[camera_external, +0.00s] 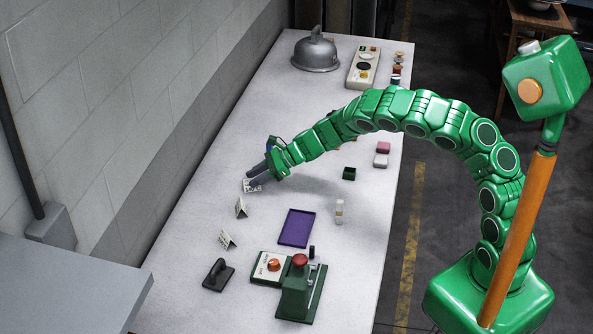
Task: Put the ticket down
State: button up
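A small white ticket (252,186) with dark printing is at the tip of my gripper (264,177), over the left part of the long pale table (340,215). The gripper's dark fingers look closed on the ticket's upper edge. I cannot tell whether the ticket touches the table. Two similar white cards stand folded nearby, one (241,208) just below the gripper in the picture and one (227,239) further toward the front.
A purple tray (297,228), a small white bottle (339,211), a green press (301,288) and a dark-handled stamp (218,275) occupy the front. Small boxes (381,160) sit right, a metal dome (316,52) at the back. The wall borders the left.

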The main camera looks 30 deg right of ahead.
jog(key=shift+r, duration=0.1)
jog(key=shift+v, duration=2.25)
jog(key=v, duration=0.7)
jog(key=shift+d, duration=0.2)
jog(key=shift+r, duration=0.15)
